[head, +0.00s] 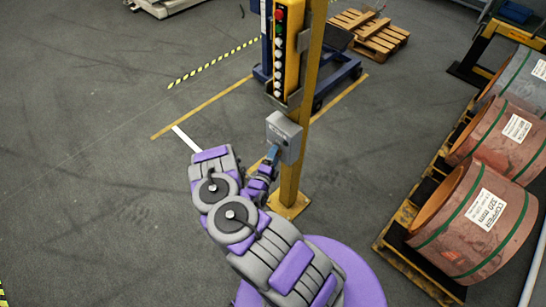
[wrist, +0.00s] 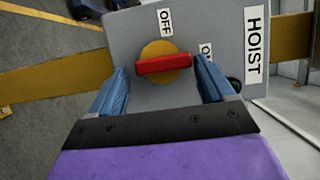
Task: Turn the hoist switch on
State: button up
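The hoist switch is a grey box (head: 284,137) on a yellow post in the head view. In the wrist view the box (wrist: 215,30) carries a HOIST label, an OFF label and a partly hidden label starting with O. Its red handle (wrist: 163,64) sits on a round yellow plate (wrist: 160,48) and lies nearly crosswise in the picture. The OFF label is above the handle and the other label is to its right. My gripper (wrist: 160,82) is open, its blue fingers on either side of the handle, with gaps visible. In the head view my gripper (head: 272,155) is at the box's front.
The yellow post (head: 293,180) stands right behind the box. A yellow panel with several buttons (head: 280,50) hangs above it. Copper rolls (head: 475,220) lie on pallets at the right. A wooden pallet (head: 370,30) lies behind. The floor at the left is open.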

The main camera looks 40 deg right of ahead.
jog(key=shift+o, duration=0.5)
jog(key=shift+w+r, duration=0.1)
jog(key=v, duration=1.7)
jog(key=shift+a, duration=0.3)
